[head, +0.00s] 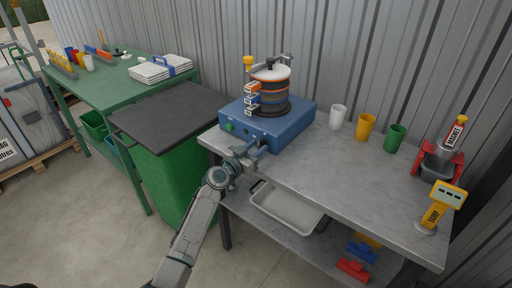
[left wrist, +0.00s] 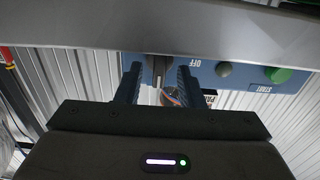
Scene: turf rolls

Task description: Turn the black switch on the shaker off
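The shaker is a blue box (head: 268,125) on the grey bench, with a stack of sieves (head: 270,92) on top. A dark upright piece, apparently the black switch (left wrist: 158,68), shows between my left fingers. My left gripper (head: 258,148) is at the shaker's front; in the left wrist view its fingers (left wrist: 158,85) are apart on either side of the switch. Contact cannot be told. My right gripper is out of view.
The bench edge (left wrist: 90,35) crosses close above the fingers in the left wrist view. White (head: 338,117), yellow (head: 365,127) and green (head: 395,138) cups stand right of the shaker. A tray (head: 287,207) lies on the lower shelf. A green bin (head: 175,170) stands at left.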

